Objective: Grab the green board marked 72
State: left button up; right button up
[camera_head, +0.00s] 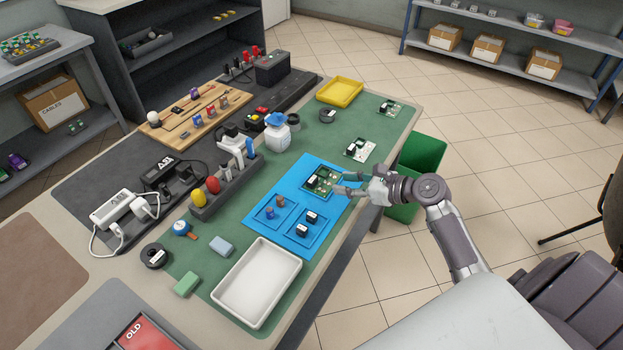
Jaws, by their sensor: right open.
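A green circuit board (319,181) lies on the blue mat (291,184), near the mat's right side. Its marking is too small to read. Two more boards, a pale one (360,150) and a smaller green one (390,108), lie on the green work surface farther back; I cannot read their markings either. My right gripper (340,183) reaches in from the right, its fingers open and pointing left at the board on the mat. The fingertips are at the board's right edge; I cannot tell whether they touch it. My left gripper is not in view.
A white tray (257,283) stands in front, a yellow tray (340,91) at the back. A white bottle with a blue cap (277,135) stands behind the mat. A green bin (421,155) is beyond the table's right edge.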

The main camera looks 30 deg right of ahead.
aim_at(313, 179)
jog(key=x, duration=0.4)
jog(key=shift+w+f, duration=0.2)
jog(key=shift+w, duration=0.15)
jog(key=x, duration=0.5)
jog(key=shift+r, duration=0.1)
jog(key=shift+w+a, duration=0.25)
jog(key=shift+w, duration=0.05)
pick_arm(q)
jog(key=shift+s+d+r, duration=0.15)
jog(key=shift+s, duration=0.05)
pick_arm(e)
jog(key=shift+s, duration=0.1)
jog(key=shift+c, duration=0.2)
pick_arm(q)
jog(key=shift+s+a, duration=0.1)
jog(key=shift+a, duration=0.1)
pick_arm(e)
grip_shut()
